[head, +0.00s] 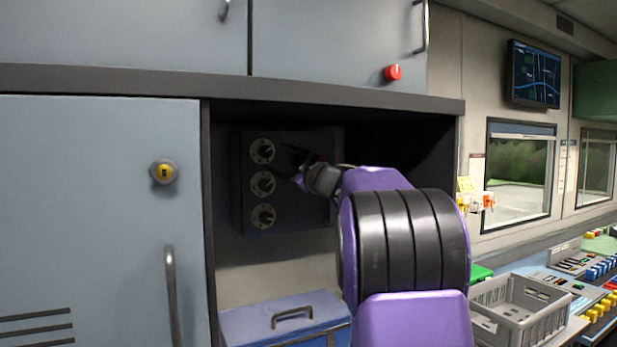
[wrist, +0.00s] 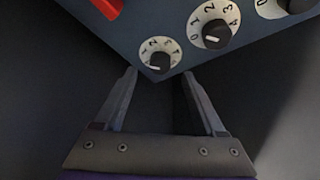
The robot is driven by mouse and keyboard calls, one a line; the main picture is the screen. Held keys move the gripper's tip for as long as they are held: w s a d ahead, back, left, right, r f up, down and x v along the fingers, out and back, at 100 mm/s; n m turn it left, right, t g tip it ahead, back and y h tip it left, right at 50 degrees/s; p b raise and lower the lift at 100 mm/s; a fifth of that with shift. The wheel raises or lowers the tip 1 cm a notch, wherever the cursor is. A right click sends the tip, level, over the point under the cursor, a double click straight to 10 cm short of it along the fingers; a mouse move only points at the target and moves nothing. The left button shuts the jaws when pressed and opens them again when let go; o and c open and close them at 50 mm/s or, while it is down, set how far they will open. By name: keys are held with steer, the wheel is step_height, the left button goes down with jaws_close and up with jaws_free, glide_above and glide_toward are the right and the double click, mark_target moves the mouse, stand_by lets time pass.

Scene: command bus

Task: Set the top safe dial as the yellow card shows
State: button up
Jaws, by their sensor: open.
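The safe (head: 292,200) is a dark box in the alcove, with a column of three dials on its front. The top safe dial (head: 262,151) has a pale ring and a black knob. My gripper (head: 292,160) is open just right of it. In the wrist view my open, empty fingers (wrist: 158,76) point at the dial (wrist: 160,58) nearest the safe's corner, which seems to be the top one. It lies beyond the fingertips, apparently untouched; its small marks are hard to read. A small yellow card (head: 466,184) seems to be on the right wall, its content unreadable.
The middle dial (head: 262,184) and bottom dial (head: 264,217) sit close below. A red part (wrist: 108,8) shows on the safe in the wrist view. Alcove walls and shelf (head: 330,95) enclose the arm. A blue case (head: 255,325) stands below; a grey crate (head: 500,325) is right.

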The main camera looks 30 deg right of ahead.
steer(key=b+v, duration=0.1)
steer(key=v, duration=1.2)
steer(key=shift+b, duration=0.35)
steer(key=shift+r, duration=0.1)
